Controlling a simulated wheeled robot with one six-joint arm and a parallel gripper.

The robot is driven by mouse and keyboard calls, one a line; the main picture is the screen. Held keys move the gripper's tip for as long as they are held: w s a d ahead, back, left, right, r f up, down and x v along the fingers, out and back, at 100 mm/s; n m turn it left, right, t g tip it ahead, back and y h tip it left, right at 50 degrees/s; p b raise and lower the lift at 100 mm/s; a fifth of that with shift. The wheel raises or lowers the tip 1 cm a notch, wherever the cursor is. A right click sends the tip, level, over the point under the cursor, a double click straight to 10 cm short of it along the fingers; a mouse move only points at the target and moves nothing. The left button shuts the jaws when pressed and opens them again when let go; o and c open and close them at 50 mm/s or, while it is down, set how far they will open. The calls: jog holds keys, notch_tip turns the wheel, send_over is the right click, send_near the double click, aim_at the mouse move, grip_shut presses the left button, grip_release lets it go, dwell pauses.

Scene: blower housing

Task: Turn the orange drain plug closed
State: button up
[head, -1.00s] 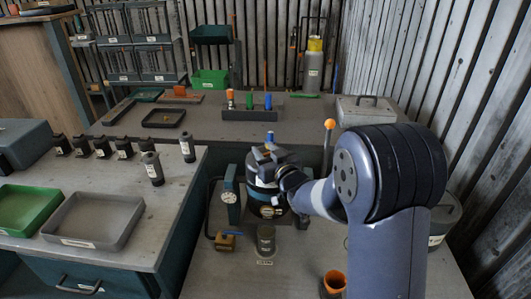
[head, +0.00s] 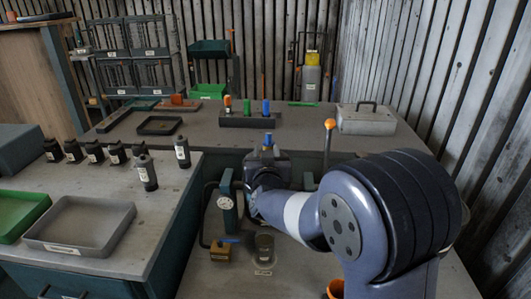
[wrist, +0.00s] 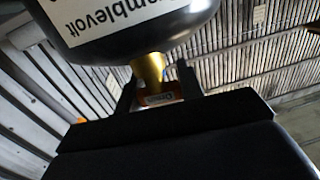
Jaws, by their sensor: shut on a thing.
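In the wrist view, the orange drain plug (wrist: 158,99) sits between the two black fingers of my gripper (wrist: 156,82), which are shut on it. A short brass neck (wrist: 149,68) lies just above the plug and runs up to the rounded underside of a dark vessel (wrist: 150,46) with a white label. The fingers hide the plug's sides, and I cannot tell how far it is turned. In the head view my arm covers the plug and the fingers.
A pressure gauge (head: 226,203) stands close left of my wrist. A brass block with a blue lever (head: 218,251) and a dark cup (head: 264,248) stand in front. An orange-topped post (head: 329,125) rises behind my arm. Black bottles (head: 147,172) and a grey tray (head: 80,228) occupy the left bench.

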jog(key=shift+d+m+h+p, duration=0.1)
jog(key=shift+m+h+p, duration=0.5)
jog(key=shift+h, duration=0.3)
jog(key=o, duration=1)
jog(key=s, duration=0.5)
jog(key=s+b, duration=0.1)
jog(key=s, duration=0.4)
jog(key=shift+s+a, duration=0.2)
jog(key=shift+s, duration=0.2)
jog(key=shift+w, duration=0.15)
jog(key=w, duration=1)
jog(key=shift+w+d+p, duration=0.2)
jog(key=shift+w+p, duration=0.15)
jog(key=shift+s, duration=0.1)
